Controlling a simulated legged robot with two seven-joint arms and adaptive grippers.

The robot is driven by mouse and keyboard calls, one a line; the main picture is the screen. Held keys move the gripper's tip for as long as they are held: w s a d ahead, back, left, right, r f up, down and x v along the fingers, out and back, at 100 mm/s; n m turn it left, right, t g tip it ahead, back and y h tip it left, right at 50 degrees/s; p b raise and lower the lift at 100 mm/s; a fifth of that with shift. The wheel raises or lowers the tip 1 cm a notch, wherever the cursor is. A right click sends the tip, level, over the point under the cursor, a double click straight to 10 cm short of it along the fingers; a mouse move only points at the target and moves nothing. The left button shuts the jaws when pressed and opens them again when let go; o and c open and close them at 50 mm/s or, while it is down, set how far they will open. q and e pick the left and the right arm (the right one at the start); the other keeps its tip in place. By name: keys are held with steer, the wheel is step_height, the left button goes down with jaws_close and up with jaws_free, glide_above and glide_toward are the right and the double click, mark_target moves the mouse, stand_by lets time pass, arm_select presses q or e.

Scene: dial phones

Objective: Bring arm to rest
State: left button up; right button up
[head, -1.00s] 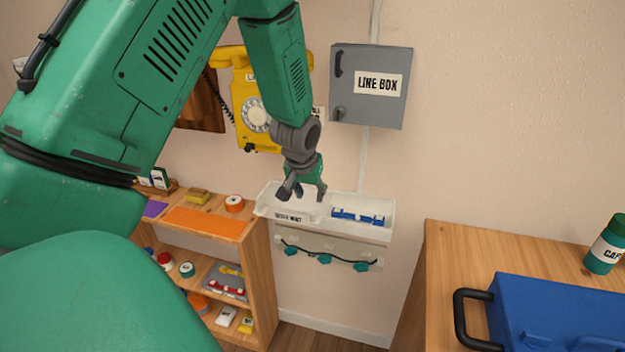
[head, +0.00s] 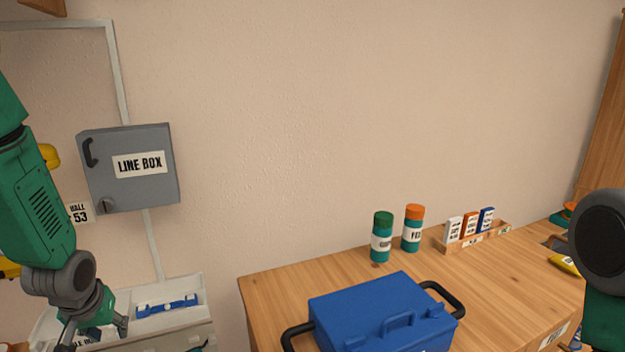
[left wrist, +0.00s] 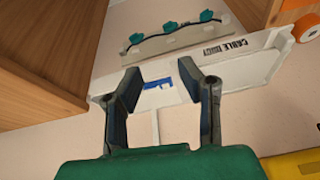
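My left gripper (head: 95,333) hangs at the lower left of the head view, over the white wall tray (head: 190,325). In the left wrist view the same gripper (left wrist: 166,85) is open, its two dark fingers wide apart with nothing between them. The tray (left wrist: 235,72), with a label that seems to read "cable duct", lies beyond the fingers. A blue piece (head: 168,306) lies in the tray; part of it also shows past the fingers in the left wrist view (left wrist: 158,84). A piece of my right arm shows at the right edge; its gripper is out of sight.
A grey line box (head: 150,187) is on the wall, shut. The wooden bench (head: 270,290) holds a blue toolbox (head: 375,307), a green-capped jar (head: 381,238), an orange-capped jar (head: 412,230) and a small rack (head: 475,238). The wall above the bench is bare.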

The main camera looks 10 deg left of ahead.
arm_select(q)
steer(key=s+d+f+m+g+h+b, duration=0.1)
steer(key=s+d+f+m, duration=0.2)
steer(key=s+d+f, duration=0.6)
steer(key=s+d+f+m+g+h+b, duration=0.1)
steer(key=s+d+f+m, duration=0.1)
steer(key=s+d+f, duration=0.7)
steer(key=s+f, duration=0.1)
steer(key=s, duration=0.5)
steer(key=shift+d+m+g, duration=0.3)
steer(key=shift+m+g, duration=0.1)
arm_select(e)
step_height(320, 180, down, 2)
steer(key=shift+f, duration=0.2)
steer(key=shift+c, duration=0.7)
arm_select(q)
steer(key=shift+s+a, duration=0.1)
arm_select(e)
steer(key=shift+w, duration=0.15)
